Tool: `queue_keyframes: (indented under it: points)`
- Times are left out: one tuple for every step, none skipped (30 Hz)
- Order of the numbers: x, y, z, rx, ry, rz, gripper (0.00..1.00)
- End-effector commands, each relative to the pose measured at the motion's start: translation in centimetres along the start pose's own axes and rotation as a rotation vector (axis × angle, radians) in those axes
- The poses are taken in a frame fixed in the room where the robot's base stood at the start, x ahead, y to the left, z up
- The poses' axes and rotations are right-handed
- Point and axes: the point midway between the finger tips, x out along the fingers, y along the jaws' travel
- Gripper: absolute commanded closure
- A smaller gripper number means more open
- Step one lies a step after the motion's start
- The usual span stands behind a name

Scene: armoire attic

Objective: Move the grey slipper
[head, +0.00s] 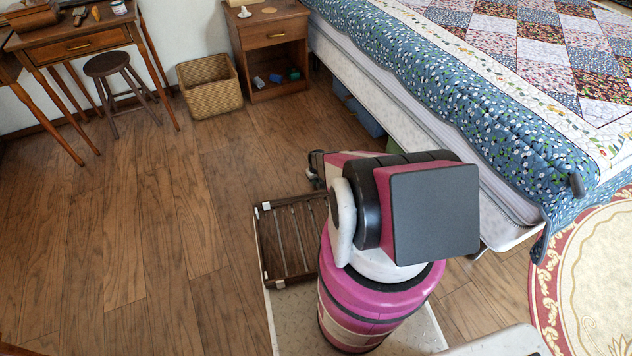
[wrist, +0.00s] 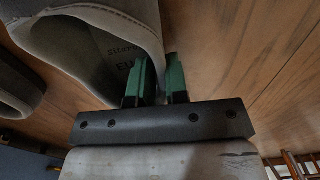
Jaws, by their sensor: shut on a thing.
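The grey slipper (wrist: 70,48) fills the upper left of the wrist view, its opening and lettered insole facing the camera. My gripper (wrist: 157,78) has green fingers, shut on the slipper's side wall, with the left finger inside the opening and the right one outside. A second grey slipper-like shape (wrist: 15,88) shows partly at the left edge of the wrist view. In the head view my arm hides the gripper fingers and the held slipper.
The quilted bed (head: 470,100) stands right. A wicker basket (head: 210,88), nightstand (head: 270,38), stool (head: 107,65) and desk (head: 85,42) stand at the back. The wooden floor at left is clear.

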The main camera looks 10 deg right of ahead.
Motion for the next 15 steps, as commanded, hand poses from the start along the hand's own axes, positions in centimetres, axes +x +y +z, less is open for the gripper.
queue_keyframes:
  points:
    - [0.76, -0.46, 0.82, -0.002, -0.010, -0.003, 1.00]
    - [0.76, -0.46, 0.81, -0.002, -0.010, -0.003, 1.00]
    - [0.76, -0.46, 0.82, -0.002, -0.010, -0.003, 1.00]
    - [0.76, -0.46, 0.82, -0.002, -0.010, -0.003, 1.00]
    - [0.76, -0.46, 0.82, -0.002, -0.010, -0.003, 1.00]
    - [0.76, -0.46, 0.82, -0.002, -0.010, -0.003, 0.72]
    - [0.76, -0.46, 0.82, -0.002, -0.010, -0.003, 0.63]
    - [0.77, -0.46, 0.82, -0.002, -0.010, -0.003, 0.56]
    - [0.77, -0.46, 0.82, -0.002, -0.010, -0.003, 0.56]
    - [0.77, -0.46, 0.82, -0.002, -0.010, -0.003, 0.56]
    - [0.77, -0.46, 0.81, -0.002, -0.010, -0.003, 0.56]
    - [0.77, -0.46, 0.81, -0.002, -0.010, -0.003, 0.56]
    - [0.77, -0.46, 0.81, -0.002, -0.010, -0.003, 0.56]
    - [0.77, -0.46, 0.81, -0.002, -0.010, -0.003, 0.56]
    - [0.76, -0.45, 0.81, -0.002, -0.010, -0.003, 0.56]
